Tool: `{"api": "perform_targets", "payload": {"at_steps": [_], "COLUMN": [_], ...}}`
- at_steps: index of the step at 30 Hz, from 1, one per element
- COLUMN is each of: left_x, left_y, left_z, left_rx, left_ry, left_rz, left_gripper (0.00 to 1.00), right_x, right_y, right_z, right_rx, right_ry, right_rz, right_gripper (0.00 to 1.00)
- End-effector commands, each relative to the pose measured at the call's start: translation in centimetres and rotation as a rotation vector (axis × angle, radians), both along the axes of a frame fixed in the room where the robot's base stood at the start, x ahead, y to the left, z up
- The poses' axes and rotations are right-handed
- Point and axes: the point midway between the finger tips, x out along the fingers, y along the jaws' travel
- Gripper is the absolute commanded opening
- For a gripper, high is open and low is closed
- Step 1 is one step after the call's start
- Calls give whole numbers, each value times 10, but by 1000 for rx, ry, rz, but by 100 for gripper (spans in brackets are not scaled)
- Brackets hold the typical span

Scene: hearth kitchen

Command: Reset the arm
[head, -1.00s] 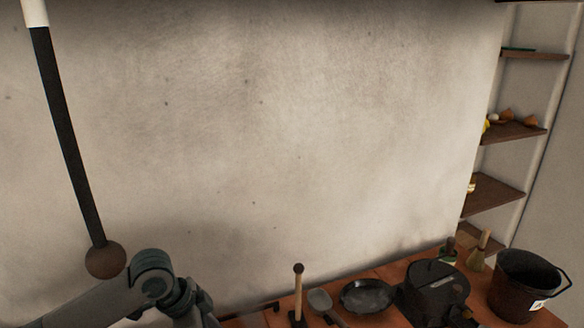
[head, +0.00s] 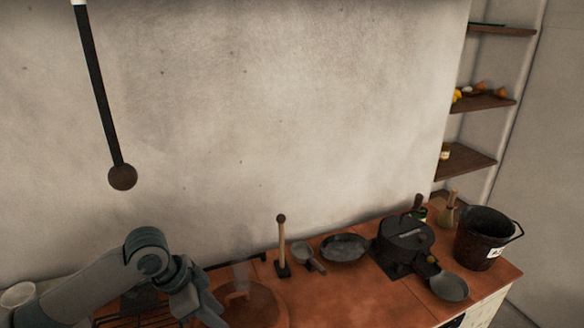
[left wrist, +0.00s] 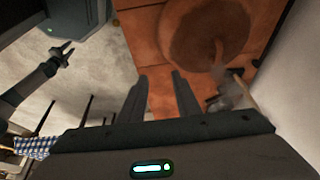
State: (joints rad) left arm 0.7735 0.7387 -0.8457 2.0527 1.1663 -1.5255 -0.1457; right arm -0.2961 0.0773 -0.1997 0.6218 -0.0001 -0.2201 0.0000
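My left arm comes in from the left in the head view, over the counter. Its gripper is only partly seen at the bottom edge. In the left wrist view my left gripper (left wrist: 160,85) shows two separated fingers with nothing between them, above the red-brown tiled counter (left wrist: 146,48). My right gripper (left wrist: 66,54) shows at the left of the left wrist view, its two fingers apart and empty, over a pale floor. It is not in the head view.
A round brown vessel (head: 262,308) stands below my left arm, with faint steam above. Along the counter are a wooden-handled tool (head: 282,245), a pan (head: 345,248), a black pot (head: 404,236), a grey bowl (head: 449,287) and a dark bucket (head: 484,240). Shelves (head: 480,102) stand right.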

Motion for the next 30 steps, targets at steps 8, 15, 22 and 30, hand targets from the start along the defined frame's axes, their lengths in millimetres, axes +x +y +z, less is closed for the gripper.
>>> {"api": "perform_targets", "payload": {"at_steps": [8, 15, 22, 30], "left_x": [-7, -17, -34, -71], "left_y": [-9, -21, -38, -60], "left_z": [-11, -25, -47, -83], "left_rx": [-14, -32, -64, -127], "left_ry": [-6, -14, -25, -39], "left_rz": [4, 17, 50, 168], "left_gripper": [30, 30, 30, 30], "right_x": [-5, -2, -4, -5], "right_y": [4, 1, -5, -7], "right_z": [0, 0, 0, 0], "right_rx": [4, 1, -5, -8], "right_ry": [6, 2, 4, 6], "right_rz": [-1, 0, 2, 2], "right_gripper": [31, 31, 31, 31]}}
